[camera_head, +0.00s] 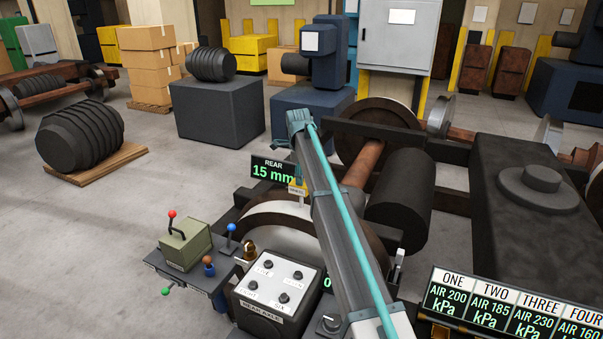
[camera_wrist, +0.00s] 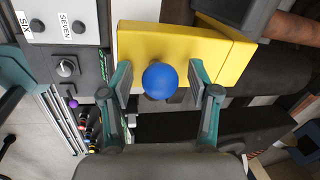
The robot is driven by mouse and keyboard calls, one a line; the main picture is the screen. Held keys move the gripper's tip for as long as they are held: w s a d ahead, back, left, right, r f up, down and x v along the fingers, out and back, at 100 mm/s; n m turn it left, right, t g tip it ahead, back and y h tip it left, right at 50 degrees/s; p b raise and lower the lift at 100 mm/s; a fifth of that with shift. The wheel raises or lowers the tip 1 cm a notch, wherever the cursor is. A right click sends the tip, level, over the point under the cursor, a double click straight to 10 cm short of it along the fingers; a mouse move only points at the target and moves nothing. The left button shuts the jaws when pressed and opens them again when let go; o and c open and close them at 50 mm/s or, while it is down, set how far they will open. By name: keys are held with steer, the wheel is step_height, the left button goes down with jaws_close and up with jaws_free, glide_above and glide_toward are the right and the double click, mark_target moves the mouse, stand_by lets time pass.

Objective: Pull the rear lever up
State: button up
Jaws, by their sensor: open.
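In the wrist view, a round blue knob (camera_wrist: 160,80) stands between the two teal fingers of my gripper (camera_wrist: 160,88). The fingers are open, with a gap to the knob on each side. The knob hides most of its own stem. A yellow block (camera_wrist: 175,48) lies behind it. I cannot tell from a label whether this is the rear lever. In the head view my arm crosses the middle and my fingers cannot be made out. A dark display (camera_head: 272,171) reads "REAR 15 mm" beside the arm.
A box labelled "REAR AXLE" (camera_head: 262,317) with several buttons stands left of my arm; a box with a rotary knob (camera_wrist: 66,66) is close left of my fingers. A console with a red-knobbed lever (camera_head: 172,215) and a blue-knobbed lever (camera_head: 231,228) stands further left. A wheelset (camera_head: 378,140) lies behind.

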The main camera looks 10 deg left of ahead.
steer(key=shift+c, duration=0.3)
jaws_close()
steer(key=shift+w+r+p, duration=0.1)
steer(key=shift+r+p, duration=0.2)
steer(key=shift+r, duration=1.8)
steer(key=shift+o, duration=0.2)
jaws_free()
steer(key=shift+r, duration=0.1)
